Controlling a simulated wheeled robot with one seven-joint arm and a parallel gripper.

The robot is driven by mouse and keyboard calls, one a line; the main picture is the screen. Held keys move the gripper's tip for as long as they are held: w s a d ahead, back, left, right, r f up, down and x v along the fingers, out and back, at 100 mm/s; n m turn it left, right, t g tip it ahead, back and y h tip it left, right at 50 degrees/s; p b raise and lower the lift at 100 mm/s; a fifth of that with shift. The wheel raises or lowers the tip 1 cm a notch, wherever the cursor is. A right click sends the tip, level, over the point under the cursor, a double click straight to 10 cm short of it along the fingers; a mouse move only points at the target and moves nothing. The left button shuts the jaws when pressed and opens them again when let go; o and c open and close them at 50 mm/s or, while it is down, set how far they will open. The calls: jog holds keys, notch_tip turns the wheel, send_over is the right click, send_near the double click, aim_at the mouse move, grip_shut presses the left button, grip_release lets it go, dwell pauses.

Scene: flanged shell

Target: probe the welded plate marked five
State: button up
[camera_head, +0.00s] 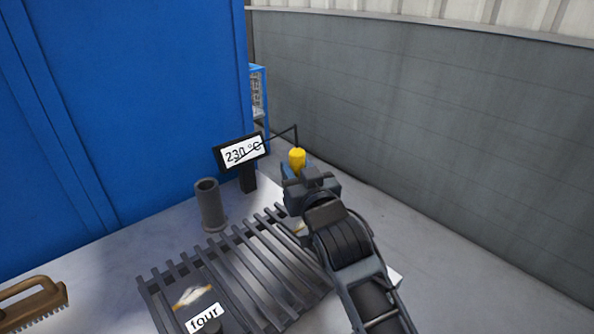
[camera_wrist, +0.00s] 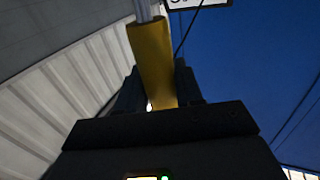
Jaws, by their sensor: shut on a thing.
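My gripper (camera_head: 300,175) is shut on the yellow handle (camera_head: 297,157) of a probe, held up above the slatted rack. The handle also shows between the fingers in the wrist view (camera_wrist: 154,62), with a pale metal shaft at its top. A thin dark line bends from the handle across the display (camera_head: 242,152), which reads 230 °C. A label "four" (camera_head: 204,318) lies by a plate with a pale weld patch (camera_head: 192,295) on the rack. No label reading five is visible; my arm hides part of the rack's right side.
The slatted dark rack (camera_head: 240,262) stands on a grey surface. A grey upright tube (camera_head: 209,205) stands behind it. A wooden-handled brush (camera_head: 32,303) lies at lower left. A blue wall (camera_head: 130,110) and a grey wall (camera_head: 430,125) bound the area.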

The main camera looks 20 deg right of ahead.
aim_at(297, 149)
jog(key=shift+r+p, duration=2.15)
jog(key=shift+r, duration=0.95)
